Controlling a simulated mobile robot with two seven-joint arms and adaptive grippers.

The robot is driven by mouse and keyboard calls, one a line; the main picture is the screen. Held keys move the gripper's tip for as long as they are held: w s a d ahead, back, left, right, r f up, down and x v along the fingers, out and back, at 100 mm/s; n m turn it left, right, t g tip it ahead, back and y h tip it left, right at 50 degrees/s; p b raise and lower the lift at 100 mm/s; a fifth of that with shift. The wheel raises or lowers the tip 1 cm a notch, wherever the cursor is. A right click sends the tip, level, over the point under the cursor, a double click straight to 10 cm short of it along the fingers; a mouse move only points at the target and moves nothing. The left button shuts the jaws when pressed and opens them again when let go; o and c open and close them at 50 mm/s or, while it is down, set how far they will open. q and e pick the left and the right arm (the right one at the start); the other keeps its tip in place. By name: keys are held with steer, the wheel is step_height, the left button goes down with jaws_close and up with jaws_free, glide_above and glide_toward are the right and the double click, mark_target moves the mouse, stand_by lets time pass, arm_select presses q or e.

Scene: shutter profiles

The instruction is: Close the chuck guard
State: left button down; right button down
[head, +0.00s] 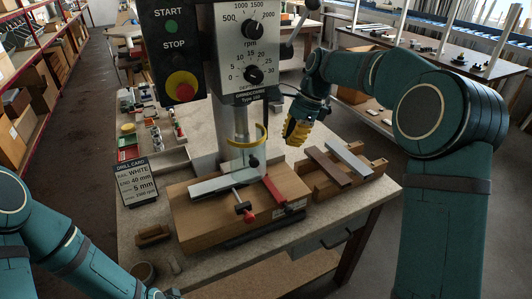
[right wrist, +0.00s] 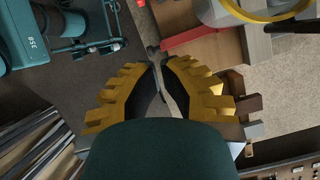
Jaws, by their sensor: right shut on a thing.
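The drill press stands on the bench, with a grey front panel (head: 250,50). Its chuck guard is a clear curved shield with a yellow rim (head: 264,134), set around the front and right of the spindle. I cannot tell how far it is swung. Part of the yellow rim shows at the top right in the right wrist view (right wrist: 265,12). My right gripper (head: 291,139) is right of the guard, apart from it. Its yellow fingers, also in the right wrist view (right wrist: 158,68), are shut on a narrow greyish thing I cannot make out. My left gripper is out of view.
A wooden block (head: 215,222) under the spindle carries a light profile (head: 222,184), a red clamp (head: 273,190) and a T-handle. A wooden tray (head: 372,165) with profiles stands right of it. A drill card (head: 137,184) stands left. The bench front is partly clear.

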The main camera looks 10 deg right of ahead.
mark_target(251, 160)
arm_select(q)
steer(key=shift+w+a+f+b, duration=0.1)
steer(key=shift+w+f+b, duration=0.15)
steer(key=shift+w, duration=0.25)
arm_select(e)
steer(key=w+a+f+y, duration=0.1)
steer(key=a+f+y, duration=0.1)
steer(key=a+f, duration=0.4)
steer(key=shift+w+f+m+t, duration=0.3)
steer(key=shift+f+t, duration=0.1)
steer(key=shift+f, duration=0.45)
steer(key=shift+a, duration=0.1)
